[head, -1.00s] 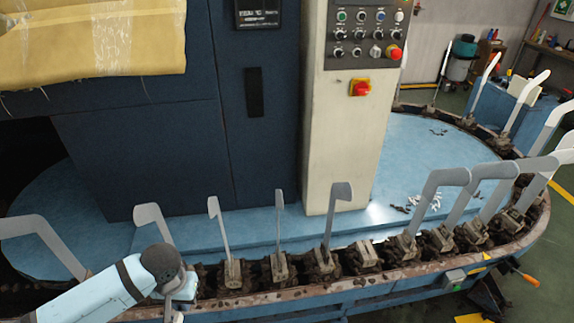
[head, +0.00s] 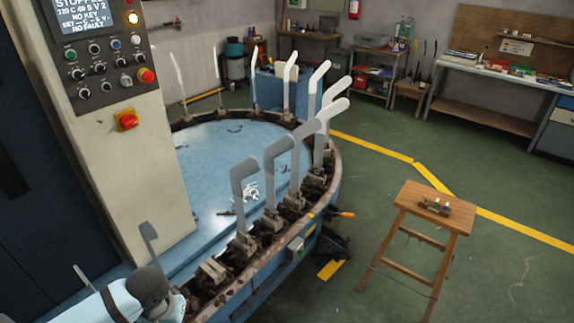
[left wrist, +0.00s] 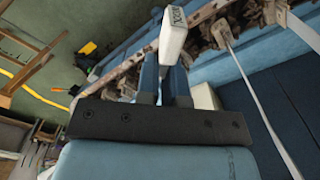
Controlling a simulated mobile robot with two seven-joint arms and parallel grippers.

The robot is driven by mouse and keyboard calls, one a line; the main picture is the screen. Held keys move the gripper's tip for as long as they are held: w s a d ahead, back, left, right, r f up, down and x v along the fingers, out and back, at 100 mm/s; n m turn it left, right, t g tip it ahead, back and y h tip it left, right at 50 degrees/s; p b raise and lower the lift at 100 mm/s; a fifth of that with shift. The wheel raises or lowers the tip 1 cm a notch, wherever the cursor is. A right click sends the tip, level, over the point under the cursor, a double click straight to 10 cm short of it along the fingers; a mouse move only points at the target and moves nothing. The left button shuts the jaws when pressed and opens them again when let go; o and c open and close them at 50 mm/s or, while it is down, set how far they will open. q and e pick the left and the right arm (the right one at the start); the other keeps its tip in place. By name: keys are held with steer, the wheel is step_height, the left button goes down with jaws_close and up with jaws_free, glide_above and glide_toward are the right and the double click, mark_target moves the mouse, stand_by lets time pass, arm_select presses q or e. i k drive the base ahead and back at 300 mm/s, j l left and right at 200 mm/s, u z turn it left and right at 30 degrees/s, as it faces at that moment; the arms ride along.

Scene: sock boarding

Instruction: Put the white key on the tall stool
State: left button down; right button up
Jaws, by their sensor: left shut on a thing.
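My left gripper (left wrist: 168,58) is shut on the white key (left wrist: 173,35), a small white block with dark lettering at the fingertips in the left wrist view. In the head view my left gripper (head: 170,306) is at the lower left, by the near rim of the machine, and the key cannot be made out there. The tall stool (head: 412,194) is wooden and stands on the green floor at the right, well away from the gripper. A small dark holder (head: 430,209) with small coloured pieces rests on its top. My right gripper is not in view.
The round blue machine (head: 215,150) carries several upright grey sock forms (head: 243,172) along its rim, close to my left arm. An orange-handled tool (head: 346,214) sticks out from its side. Open floor lies between the machine and the stool. Workbenches (head: 490,115) stand behind.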

mark_target(439, 196)
steer(key=i+l+z, duration=0.15)
steer(key=z, duration=0.3)
steer(key=i+z, duration=0.2)
steer(key=z, duration=0.25)
steer(key=i+z, duration=0.25)
steer(key=z, duration=0.25)
steer(key=i+j+z, duration=0.15)
steer(key=i+z, duration=0.2)
steer(key=i+j+z, duration=0.5)
steer(key=i+j, duration=0.95)
steer(key=i, duration=0.1)
